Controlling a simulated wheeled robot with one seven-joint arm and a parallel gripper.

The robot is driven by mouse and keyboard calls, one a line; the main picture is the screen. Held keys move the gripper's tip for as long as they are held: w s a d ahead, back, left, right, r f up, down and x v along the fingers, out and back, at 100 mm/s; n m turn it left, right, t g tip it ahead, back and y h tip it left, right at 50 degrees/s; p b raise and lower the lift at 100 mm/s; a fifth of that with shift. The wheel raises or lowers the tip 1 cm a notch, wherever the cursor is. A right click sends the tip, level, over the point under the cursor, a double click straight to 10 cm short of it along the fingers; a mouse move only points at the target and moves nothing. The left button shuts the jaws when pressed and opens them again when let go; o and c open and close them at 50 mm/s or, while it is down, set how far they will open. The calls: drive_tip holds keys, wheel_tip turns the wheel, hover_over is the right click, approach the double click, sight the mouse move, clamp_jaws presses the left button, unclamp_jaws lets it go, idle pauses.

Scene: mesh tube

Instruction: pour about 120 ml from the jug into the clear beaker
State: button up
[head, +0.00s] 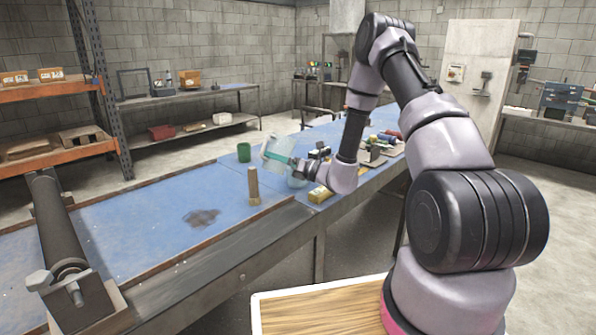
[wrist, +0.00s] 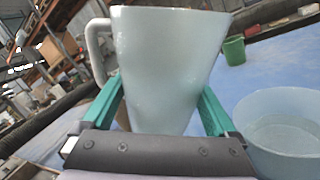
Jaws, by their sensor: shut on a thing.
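My gripper (head: 281,159), with teal fingers, is shut on the pale translucent jug (head: 271,147) and holds it above the blue bench. In the wrist view the jug (wrist: 165,65) fills the middle between both fingers, its handle to the left. In the head view the jug looks somewhat tilted; no stream shows from it. The clear beaker (wrist: 285,160) stands on the bench at the lower right of the wrist view, beside and below the jug. A level line inside it looks like liquid.
A green cup (head: 243,152) stands behind the jug; it also shows in the wrist view (wrist: 234,50). Tools clutter the bench at right. Bench at left is mostly clear around a dark stain.

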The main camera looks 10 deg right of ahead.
drive_tip(key=shift+s+a+f+n+g, duration=0.1)
drive_tip(key=shift+f+n+g, duration=0.2)
drive_tip(key=shift+f+n, duration=0.45)
drive_tip(key=shift+r+n+b, duration=0.2)
drive_tip(key=shift+n+b, duration=0.1)
drive_tip(key=shift+n, duration=0.45)
drive_tip(key=shift+s+a+r+n+g+h, duration=0.15)
drive_tip(key=shift+r+n+g+h, duration=0.2)
drive_tip(key=shift+n, duration=0.25)
drive_tip(key=shift+w+d+r+n+b, duration=0.15)
drive_tip(key=shift+r+n+b, duration=0.15)
drive_tip(key=shift+r+n, duration=0.2)
drive_tip(key=shift+w+d+r+n+b, duration=0.1)
drive_tip(key=shift+r+n+b, duration=0.25)
drive_tip(key=shift+r, duration=0.25)
